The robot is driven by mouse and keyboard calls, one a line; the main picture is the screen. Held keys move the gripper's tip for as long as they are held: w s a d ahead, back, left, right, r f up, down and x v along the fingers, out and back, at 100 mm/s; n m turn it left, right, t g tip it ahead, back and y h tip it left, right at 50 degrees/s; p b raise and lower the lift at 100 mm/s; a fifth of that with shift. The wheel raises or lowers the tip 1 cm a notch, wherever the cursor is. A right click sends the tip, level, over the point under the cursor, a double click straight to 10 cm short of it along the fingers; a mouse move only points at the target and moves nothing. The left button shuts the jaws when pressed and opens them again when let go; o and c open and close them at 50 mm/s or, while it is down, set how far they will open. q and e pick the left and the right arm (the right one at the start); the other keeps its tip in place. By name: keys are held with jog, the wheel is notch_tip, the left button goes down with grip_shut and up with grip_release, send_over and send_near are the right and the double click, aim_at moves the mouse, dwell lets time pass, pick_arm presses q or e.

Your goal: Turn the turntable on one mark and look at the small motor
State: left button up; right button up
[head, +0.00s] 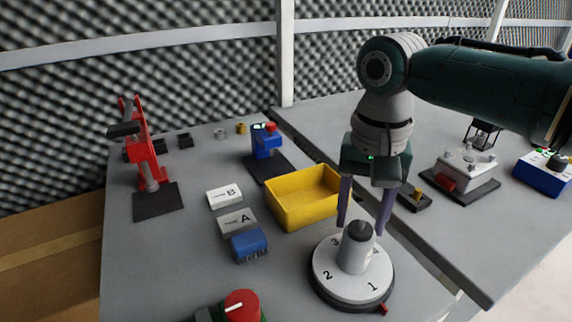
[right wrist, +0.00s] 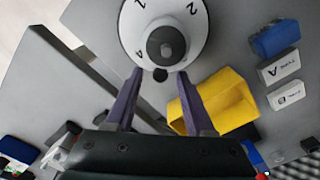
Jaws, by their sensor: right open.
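The turntable (head: 335,289) is a round white disc with black numbers at the front of the grey table. A grey post with a dark cap (head: 359,232) stands at its middle. The 1 is at the front, by a small red marker (head: 383,309) at the rim. My right gripper (head: 362,227) points down with its fingers apart, one on either side of the cap; contact cannot be told. In the right wrist view the turntable (right wrist: 190,50) lies beyond the open fingertips. A small dark round thing (right wrist: 160,75) shows near its rim; I cannot tell whether it is the small motor.
A yellow bin (head: 290,212) stands behind the turntable. White blocks marked A (head: 237,222) and B (head: 225,197) and a blue block (head: 249,246) lie left. A red press (head: 147,160) stands far left.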

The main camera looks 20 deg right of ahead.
jog(key=shift+f, duration=0.15)
jog(key=shift+c, duration=0.4)
grip_shut()
